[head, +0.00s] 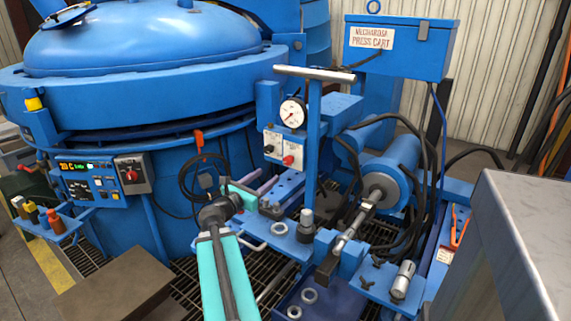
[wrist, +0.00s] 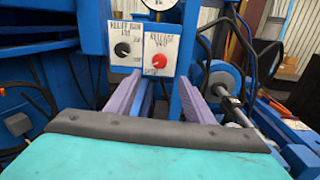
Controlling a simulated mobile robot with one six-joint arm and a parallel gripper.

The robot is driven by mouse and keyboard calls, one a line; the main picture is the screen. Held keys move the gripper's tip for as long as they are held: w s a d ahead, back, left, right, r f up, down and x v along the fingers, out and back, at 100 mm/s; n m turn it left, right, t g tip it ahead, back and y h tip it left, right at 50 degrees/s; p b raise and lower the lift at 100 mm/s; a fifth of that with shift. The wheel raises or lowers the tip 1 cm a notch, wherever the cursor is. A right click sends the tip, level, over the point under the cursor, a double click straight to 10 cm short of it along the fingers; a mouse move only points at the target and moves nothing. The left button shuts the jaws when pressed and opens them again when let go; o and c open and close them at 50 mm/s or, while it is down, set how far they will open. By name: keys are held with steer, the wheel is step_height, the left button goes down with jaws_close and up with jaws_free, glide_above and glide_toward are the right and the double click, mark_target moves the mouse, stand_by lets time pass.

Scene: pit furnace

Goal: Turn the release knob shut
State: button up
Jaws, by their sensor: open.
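The release knob (wrist: 159,61) is a red round knob on a white plate headed RELEASE, on the front of the blue press. It also shows in the head view (head: 288,160). A black knob (wrist: 122,49) on a second white plate sits to its left. My gripper (wrist: 162,84) is open and empty, with its two purple fingers spread below and to either side of the red knob. In the head view my gripper (head: 267,184) points toward the knob panel, apart from it. The small lettering and the knob's exact setting are too blurred to read.
A pressure gauge (head: 292,113) sits above the knobs. The blue pit furnace (head: 140,80) fills the left. A press cylinder (head: 388,178) with black hoses stands to the right. A T-handled post (head: 313,130) rises just right of the knobs. Loose rings lie in a tray below.

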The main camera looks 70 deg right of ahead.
mark_target(287, 161)
steer(key=shift+b+x, duration=0.6)
steer(key=shift+x, duration=6.25)
steer(key=shift+f, duration=0.1)
steer(key=c, duration=1)
